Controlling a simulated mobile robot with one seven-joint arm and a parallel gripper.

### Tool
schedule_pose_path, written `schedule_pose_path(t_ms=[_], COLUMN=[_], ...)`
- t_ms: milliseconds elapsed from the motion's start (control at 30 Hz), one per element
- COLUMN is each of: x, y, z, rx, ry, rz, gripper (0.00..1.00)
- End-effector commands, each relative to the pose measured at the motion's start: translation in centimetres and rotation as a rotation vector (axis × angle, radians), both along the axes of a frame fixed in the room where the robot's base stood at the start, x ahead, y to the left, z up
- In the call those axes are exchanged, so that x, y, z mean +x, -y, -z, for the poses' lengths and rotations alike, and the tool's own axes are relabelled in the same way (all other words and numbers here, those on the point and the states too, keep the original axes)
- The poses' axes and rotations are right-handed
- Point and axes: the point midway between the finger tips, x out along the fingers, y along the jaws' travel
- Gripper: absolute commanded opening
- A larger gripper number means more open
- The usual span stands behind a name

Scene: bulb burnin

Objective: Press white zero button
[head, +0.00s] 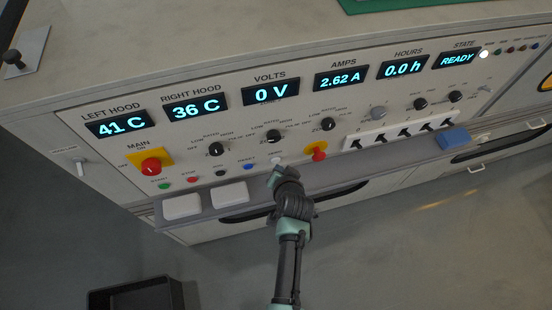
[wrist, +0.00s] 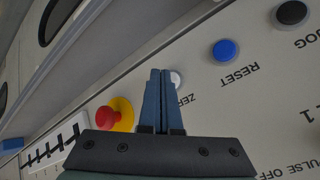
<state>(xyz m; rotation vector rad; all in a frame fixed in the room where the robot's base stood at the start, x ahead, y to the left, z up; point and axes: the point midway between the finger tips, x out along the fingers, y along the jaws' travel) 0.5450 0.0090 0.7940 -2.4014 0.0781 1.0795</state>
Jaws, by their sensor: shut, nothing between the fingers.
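The white zero button (wrist: 177,79) shows in the wrist view just right of my fingertips, partly hidden behind them, with its label partly covered. In the head view the button (head: 276,161) shows as a small pale spot just above my gripper (head: 277,171). In the wrist view my gripper (wrist: 160,75) is shut and empty, its two fingers side by side, tips close to the button. I cannot tell whether they touch it.
The blue reset button (wrist: 225,50) and a black button (wrist: 291,13) lie to the right in the wrist view. A red knob on a yellow plate (wrist: 123,106) is close on the left. A ledge (head: 340,172) runs below the panel.

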Motion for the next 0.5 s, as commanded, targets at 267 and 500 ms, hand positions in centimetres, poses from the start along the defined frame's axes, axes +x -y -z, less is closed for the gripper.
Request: schedule_pose_path(t_ms=[267, 500], x=[-0.49, -1.12], y=[0.23, 0.42], z=[-0.06, -0.10], rx=[0.000, 0.000], ry=[0.002, -0.001], rz=[0.002, 0.003], gripper=[0.00, 0.00])
